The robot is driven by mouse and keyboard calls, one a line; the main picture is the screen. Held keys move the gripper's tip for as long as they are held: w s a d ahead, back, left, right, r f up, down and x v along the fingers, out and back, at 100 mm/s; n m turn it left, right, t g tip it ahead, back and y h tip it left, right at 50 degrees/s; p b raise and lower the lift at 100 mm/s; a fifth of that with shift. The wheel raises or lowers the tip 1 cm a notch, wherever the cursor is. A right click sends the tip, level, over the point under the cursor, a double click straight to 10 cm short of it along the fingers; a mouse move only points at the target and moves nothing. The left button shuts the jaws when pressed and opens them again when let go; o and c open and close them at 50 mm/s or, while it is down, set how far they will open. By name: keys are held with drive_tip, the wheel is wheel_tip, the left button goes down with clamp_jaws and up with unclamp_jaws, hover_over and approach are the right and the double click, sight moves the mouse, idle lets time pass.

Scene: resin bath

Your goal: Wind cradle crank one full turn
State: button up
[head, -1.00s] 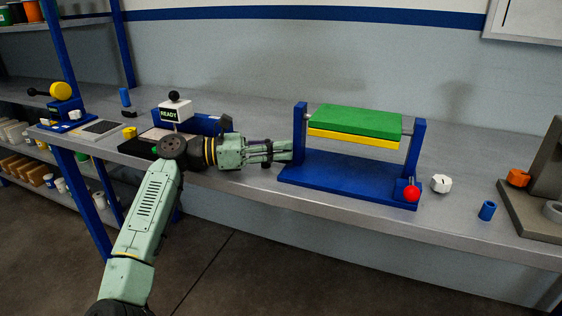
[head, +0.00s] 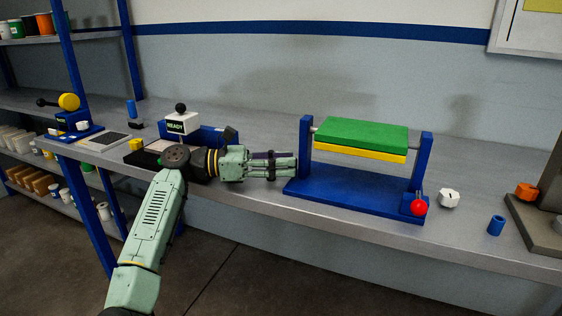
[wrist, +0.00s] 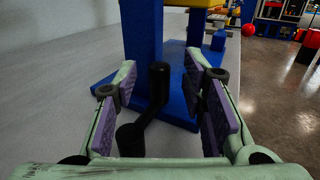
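The cradle has a blue base and posts (head: 345,190), with a green block (head: 360,134) over a yellow block (head: 360,150) between the posts. A red ball (head: 418,206) sits at its right end. My gripper (head: 288,166) is at the cradle's left post, pointing right. In the wrist view my gripper (wrist: 170,100) is open, its purple pads apart. The black crank (wrist: 145,120) lies between the pads, its near end low and left, its far end by the blue post. The pads do not visibly close on it. In the head view the fingers largely hide the crank.
The bench (head: 345,218) also holds a white octagonal piece (head: 449,198), a blue cylinder (head: 495,225) and a grey stand (head: 535,232) on the right. A READY box (head: 181,123) stands behind my arm on the left. Bench behind the cradle is clear.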

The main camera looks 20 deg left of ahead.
drive_tip(key=shift+r, duration=0.1)
wheel_tip(320, 180, up, 10)
idle(0.4)
